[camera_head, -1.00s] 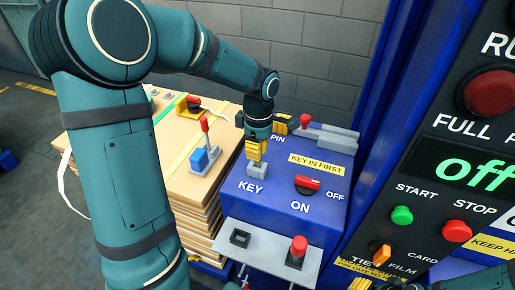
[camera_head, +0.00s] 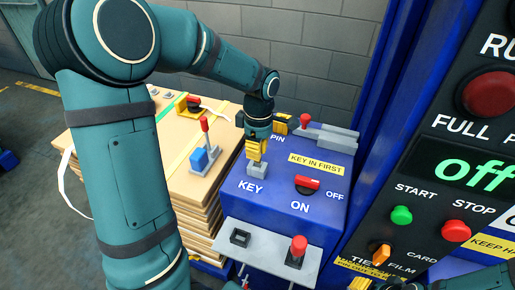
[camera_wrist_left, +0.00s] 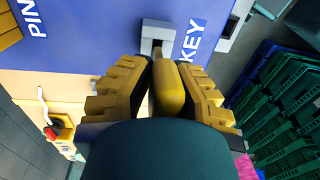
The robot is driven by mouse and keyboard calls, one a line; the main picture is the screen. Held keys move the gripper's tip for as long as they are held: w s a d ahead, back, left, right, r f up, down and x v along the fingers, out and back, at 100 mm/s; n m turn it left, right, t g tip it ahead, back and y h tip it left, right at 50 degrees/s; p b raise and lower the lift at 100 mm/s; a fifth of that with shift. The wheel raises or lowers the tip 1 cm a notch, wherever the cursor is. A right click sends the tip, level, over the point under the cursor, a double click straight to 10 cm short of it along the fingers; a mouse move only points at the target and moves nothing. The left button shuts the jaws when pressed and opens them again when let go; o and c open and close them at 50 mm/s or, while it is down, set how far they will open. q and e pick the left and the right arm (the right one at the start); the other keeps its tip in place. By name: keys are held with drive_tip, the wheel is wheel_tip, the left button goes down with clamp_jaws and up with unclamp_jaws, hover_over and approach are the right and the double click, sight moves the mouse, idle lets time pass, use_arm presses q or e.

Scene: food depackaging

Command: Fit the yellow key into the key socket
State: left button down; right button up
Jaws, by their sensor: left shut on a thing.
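My left gripper (camera_head: 256,150) points down just above the grey key socket (camera_head: 257,169) on the blue panel, by the word KEY. In the left wrist view its ridged yellow fingers (camera_wrist_left: 160,85) are shut on the yellow key (camera_wrist_left: 170,90). The key's far end points at the dark opening of the grey socket (camera_wrist_left: 154,29). I cannot tell whether its tip has entered the opening. In the head view the fingers mostly hide the key. A small part of my right gripper (camera_head: 366,284) shows at the bottom edge; its jaws are unclear.
A red switch (camera_head: 307,183) sits right of the socket on the blue panel (camera_head: 270,207). A red-knobbed lever (camera_head: 305,121) stands behind. A stack of boards (camera_head: 178,178) with a lever and blue block lies left. A grey shelf (camera_head: 268,252) juts out in front.

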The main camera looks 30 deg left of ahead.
use_arm(q)
drive_tip(key=shift+p, duration=0.35)
use_arm(e)
drive_tip(key=shift+r, duration=0.35)
use_arm(q)
drive_tip(key=shift+f+b, duration=1.75)
drive_tip(key=shift+f, duration=0.55)
use_arm(e)
drive_tip(key=shift+f, duration=1.7)
use_arm(q)
drive_tip(key=c, duration=0.9)
unclamp_jaws()
wheel_tip(320, 180, up, 12)
drive_tip(key=w, duration=0.1)
drive_tip(key=shift+w+a, duration=0.1)
